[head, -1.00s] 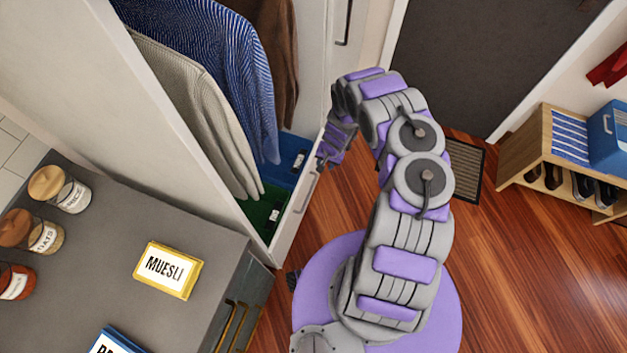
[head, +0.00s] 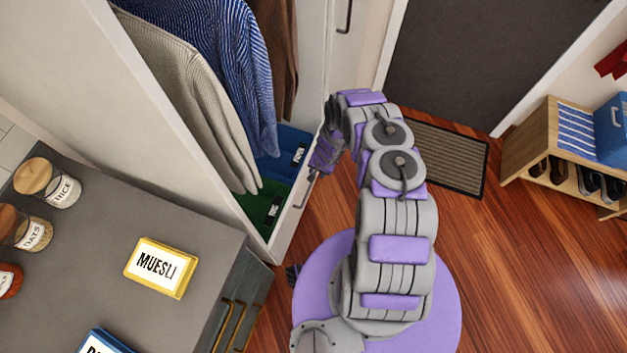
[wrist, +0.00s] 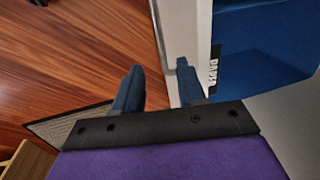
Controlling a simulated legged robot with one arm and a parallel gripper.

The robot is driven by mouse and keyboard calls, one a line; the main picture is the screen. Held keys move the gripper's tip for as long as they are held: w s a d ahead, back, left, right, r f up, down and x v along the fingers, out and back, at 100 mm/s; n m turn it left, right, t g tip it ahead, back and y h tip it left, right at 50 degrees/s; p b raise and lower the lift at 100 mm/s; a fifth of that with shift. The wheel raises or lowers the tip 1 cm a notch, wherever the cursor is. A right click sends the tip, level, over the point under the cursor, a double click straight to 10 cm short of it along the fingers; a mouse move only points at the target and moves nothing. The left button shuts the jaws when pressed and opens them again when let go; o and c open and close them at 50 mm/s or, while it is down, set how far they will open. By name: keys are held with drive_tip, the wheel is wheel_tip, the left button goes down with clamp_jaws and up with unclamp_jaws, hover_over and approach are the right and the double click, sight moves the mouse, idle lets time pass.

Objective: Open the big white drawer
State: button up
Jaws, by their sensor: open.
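The big white drawer (head: 287,232) is at the foot of the tall white wardrobe in the head view. A blue bin (head: 284,146) and a green bin (head: 262,204) show behind its front. Its dark bar handle (head: 309,190) is on the outer face. My gripper (head: 318,165) is at the far part of the drawer front, just beyond the handle. In the wrist view my gripper (wrist: 158,80) is open, with its left finger over the floor side and its right finger over the white front (wrist: 180,30). Contact with the drawer cannot be told.
Clothes (head: 225,75) hang above the drawer. A grey counter (head: 110,235) with jars and a yellow MUESLI box (head: 160,266) stands at the left. A doormat (head: 435,155) and a wooden shoe bench (head: 545,140) are at the right. Wooden floor between them is clear.

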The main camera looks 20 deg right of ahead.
drive_tip(key=f+b, duration=0.1)
drive_tip(key=f, duration=0.1)
drive_tip(key=a+f+b, duration=0.1)
drive_tip(key=f, duration=0.2)
drive_tip(key=w+f+b, duration=0.1)
drive_tip(key=f, duration=0.2)
drive_tip(key=shift+a+f, duration=0.2)
drive_tip(key=shift+f, duration=0.05)
drive_tip(key=shift+c, duration=0.2)
clamp_jaws()
